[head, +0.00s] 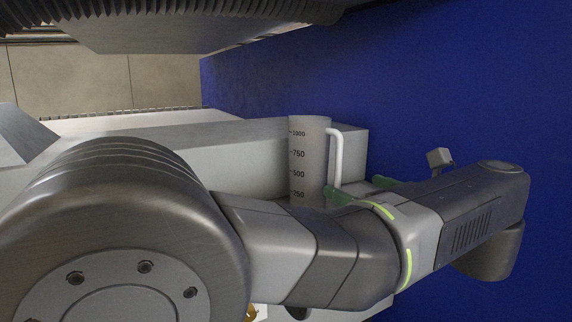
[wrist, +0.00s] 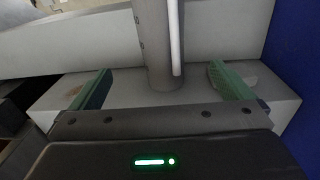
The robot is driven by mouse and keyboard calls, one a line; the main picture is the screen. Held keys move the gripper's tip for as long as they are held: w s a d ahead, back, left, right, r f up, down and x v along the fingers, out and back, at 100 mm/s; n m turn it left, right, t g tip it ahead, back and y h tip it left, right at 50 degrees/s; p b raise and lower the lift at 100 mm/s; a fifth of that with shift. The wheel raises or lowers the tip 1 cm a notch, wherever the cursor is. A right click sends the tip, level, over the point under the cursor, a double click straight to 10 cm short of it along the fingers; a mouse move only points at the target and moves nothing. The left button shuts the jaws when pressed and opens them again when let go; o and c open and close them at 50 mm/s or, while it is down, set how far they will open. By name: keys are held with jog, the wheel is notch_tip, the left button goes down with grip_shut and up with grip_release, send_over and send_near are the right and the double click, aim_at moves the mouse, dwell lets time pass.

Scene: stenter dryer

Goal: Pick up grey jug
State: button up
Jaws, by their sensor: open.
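The grey jug (head: 309,160) stands upright in the head view, with dark volume marks on its side and a white handle (head: 337,155) on its right. My arm hides its lower part there. In the wrist view the jug (wrist: 157,45) stands on a light grey surface, its base just ahead of my gripper and its top cut off by the frame edge. My gripper (wrist: 160,82) is open, with one green finger to each side of the jug's base. I cannot tell whether the base is between the fingertips. In the head view the fingers are partly hidden behind my arm.
The jug's light grey ledge (wrist: 268,88) has a higher grey block (wrist: 226,35) behind it. A blue wall (head: 430,80) rises at the right. Dark ribbed machinery (head: 170,22) hangs overhead. A pale tiled wall (head: 70,78) is at the back left.

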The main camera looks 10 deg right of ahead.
aim_at(320, 169)
jog(key=p+x, duration=0.1)
jog(key=x, duration=0.5)
jog(key=shift+w+a, duration=0.15)
jog(key=shift+w, duration=0.25)
jog(key=shift+p+x, duration=0.95)
jog(key=shift+x, duration=2.4)
jog(key=c, duration=1.7)
